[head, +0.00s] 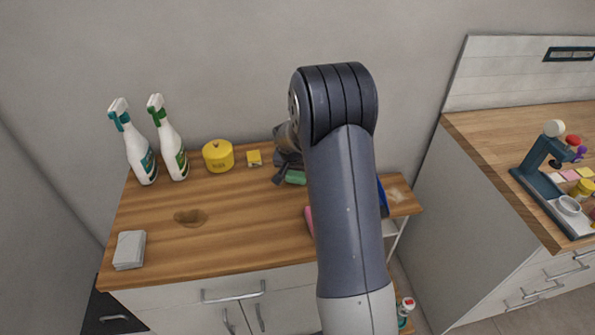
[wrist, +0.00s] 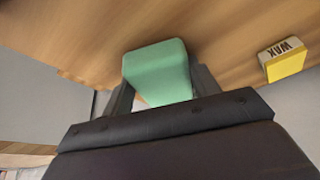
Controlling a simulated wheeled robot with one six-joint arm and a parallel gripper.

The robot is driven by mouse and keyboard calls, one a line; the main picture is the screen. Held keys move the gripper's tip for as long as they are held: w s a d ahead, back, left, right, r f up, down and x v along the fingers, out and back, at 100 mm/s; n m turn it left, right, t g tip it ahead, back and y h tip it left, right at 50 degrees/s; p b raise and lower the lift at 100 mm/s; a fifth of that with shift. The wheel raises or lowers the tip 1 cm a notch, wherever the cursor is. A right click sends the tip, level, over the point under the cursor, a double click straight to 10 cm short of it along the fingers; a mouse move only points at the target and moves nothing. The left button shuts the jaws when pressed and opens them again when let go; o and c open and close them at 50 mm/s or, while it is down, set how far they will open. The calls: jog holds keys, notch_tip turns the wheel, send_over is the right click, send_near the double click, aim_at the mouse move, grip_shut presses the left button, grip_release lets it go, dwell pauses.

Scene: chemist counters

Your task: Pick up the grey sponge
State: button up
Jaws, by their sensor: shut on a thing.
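A light grey block (head: 130,250) lies at the front left corner of the wooden counter; I cannot tell whether it is one sponge or a stack. My gripper (head: 285,172) is at the back right of that counter, far from the grey block. In the wrist view my gripper (wrist: 161,88) is shut on a green block (wrist: 157,68), which sits between the two fingers. The green block also shows in the head view (head: 296,178), partly hidden by my arm. I cannot tell whether it touches the counter.
Two spray bottles (head: 139,150) (head: 170,145), a yellow pot (head: 218,157) and a yellow wax box (head: 254,158) stand along the back. A brown spill (head: 190,217) lies mid-counter. A pink thing (head: 309,221) is partly behind my arm.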

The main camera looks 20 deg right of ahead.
jog(key=shift+s+r, duration=0.1)
jog(key=shift+r+b, duration=0.2)
jog(key=shift+b, duration=0.1)
notch_tip(320, 180, up, 7)
jog(key=shift+f+b, duration=0.1)
jog(key=shift+b, duration=0.45)
jog(key=s+a+b, duration=0.1)
jog(key=s, duration=0.5)
jog(key=s+a+b, duration=0.1)
jog(key=s, duration=0.6)
jog(key=s+a+b, duration=0.2)
jog(key=s, duration=0.4)
jog(key=shift+s+f, duration=0.25)
jog(key=o, duration=0.4)
jog(key=shift+c, duration=1.3)
